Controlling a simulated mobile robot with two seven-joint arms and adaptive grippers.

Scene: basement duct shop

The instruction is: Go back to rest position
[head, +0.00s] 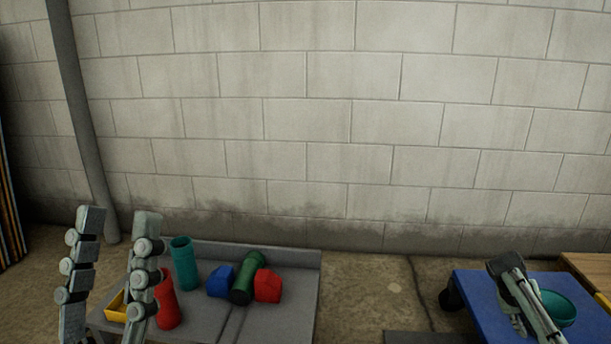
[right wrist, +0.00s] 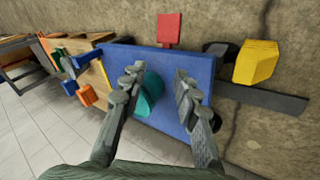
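My left gripper (head: 119,219) stands upright at the lower left of the head view. Its two fingers are apart with nothing between them. My right gripper (head: 507,263) shows at the lower right of the head view, in front of the blue tabletop (head: 478,292). In the right wrist view its fingers (right wrist: 158,73) are spread wide and hold nothing. A teal bowl (head: 559,309) is on the blue top, beside the right gripper in the head view. In the right wrist view the bowl (right wrist: 150,94) shows beyond the fingers, partly covered by the left-hand one.
A grey bench (head: 297,262) holds a teal cup (head: 184,264), a red cylinder (head: 167,302), a yellow tray (head: 116,307) and blue, green and red pieces. A block wall (head: 330,120) closes the back. A pipe (head: 83,120) stands left. Bare floor (head: 385,280) separates bench and blue top.

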